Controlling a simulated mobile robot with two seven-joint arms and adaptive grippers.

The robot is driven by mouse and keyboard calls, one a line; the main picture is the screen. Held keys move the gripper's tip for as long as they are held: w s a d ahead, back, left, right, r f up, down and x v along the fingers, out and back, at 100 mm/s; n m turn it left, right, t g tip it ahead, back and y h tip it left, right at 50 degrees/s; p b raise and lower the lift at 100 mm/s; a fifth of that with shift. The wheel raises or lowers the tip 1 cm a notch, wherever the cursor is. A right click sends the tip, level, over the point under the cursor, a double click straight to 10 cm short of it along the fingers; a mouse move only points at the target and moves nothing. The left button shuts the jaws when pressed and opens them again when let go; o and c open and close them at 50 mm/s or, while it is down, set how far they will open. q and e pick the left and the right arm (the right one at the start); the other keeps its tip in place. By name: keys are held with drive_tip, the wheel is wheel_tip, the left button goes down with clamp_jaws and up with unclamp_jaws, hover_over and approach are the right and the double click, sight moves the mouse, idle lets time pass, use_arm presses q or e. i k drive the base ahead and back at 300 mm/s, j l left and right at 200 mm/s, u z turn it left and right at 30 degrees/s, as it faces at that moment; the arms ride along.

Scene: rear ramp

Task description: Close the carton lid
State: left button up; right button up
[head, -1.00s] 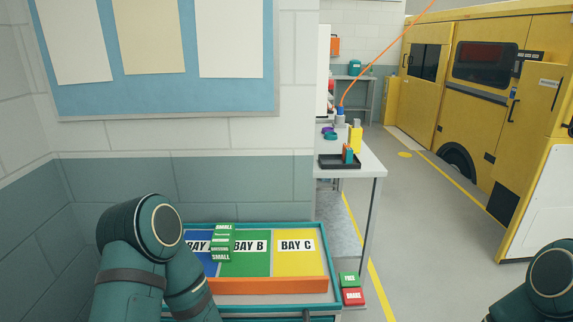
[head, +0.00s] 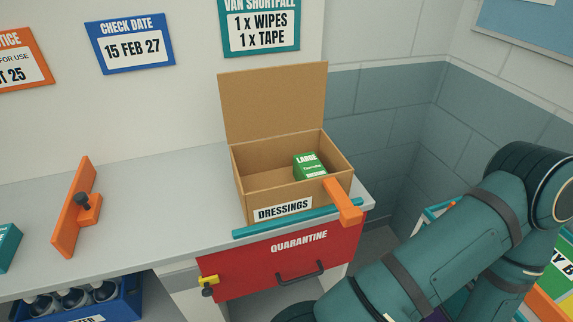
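The open brown carton (head: 246,190), labelled DRESSINGS, stands on the grey counter near its right end. Its lid (head: 272,100) is raised roughly upright at the back edge. A green box (head: 310,165) marked LARGE lies inside, toward the right. A teal strip (head: 280,224) runs along the carton's front foot. An orange bar (head: 343,203) sits at its front right corner; whether it touches the carton is unclear. One of my arms crosses the lower right, in front of and right of the counter. Neither gripper can be made out.
A red QUARANTINE drawer (head: 280,258) with a black handle and yellow latch is below the carton. An orange bracket (head: 75,215) with a black knob stands on the counter at left. A teal box (head: 8,245) is at far left. Counter between bracket and carton is clear.

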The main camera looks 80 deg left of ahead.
sight(264, 102)
drive_tip(key=l+u, duration=0.2)
drive_tip(key=u, duration=0.2)
drive_tip(key=l+u, duration=0.2)
drive_tip(key=u, duration=0.2)
drive_tip(key=j+u, duration=0.15)
drive_tip(key=u, duration=0.25)
drive_tip(key=i+j+u, duration=0.1)
drive_tip(key=u, duration=0.3)
drive_tip(key=j+u, duration=0.1)
drive_tip(key=u, duration=0.3)
drive_tip(key=i+u, duration=0.15)
drive_tip(key=u, duration=0.25)
drive_tip(key=i+j+u, duration=0.1)
drive_tip(key=u, duration=0.3)
